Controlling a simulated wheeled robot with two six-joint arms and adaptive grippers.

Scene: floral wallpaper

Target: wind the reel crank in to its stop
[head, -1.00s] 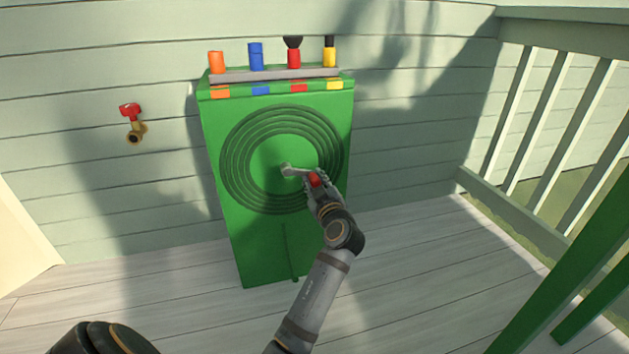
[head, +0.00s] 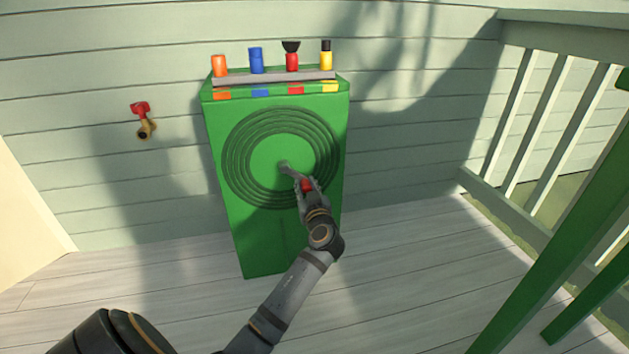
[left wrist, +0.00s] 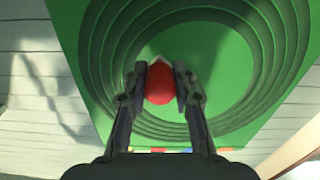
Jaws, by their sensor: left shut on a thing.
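The reel is a green box (head: 260,235) with dark concentric rings (head: 236,165) on its front, standing against the wall. Its grey crank arm (head: 286,168) points from the hub down and to the right. The red crank knob (head: 307,185) is at the arm's outer end. My left gripper (head: 307,184) is shut on the red knob. In the left wrist view the red knob (left wrist: 160,84) sits between the two fingers. The fingers partly hide the knob. My right gripper is not in view.
Orange, blue, red and yellow nozzles (head: 256,60) stand on a grey shelf (head: 270,77) atop the box. A red-handled tap (head: 141,112) is on the wall at left. A white railing (head: 515,105) and green posts (head: 560,240) are at right. The plank floor is clear around the box.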

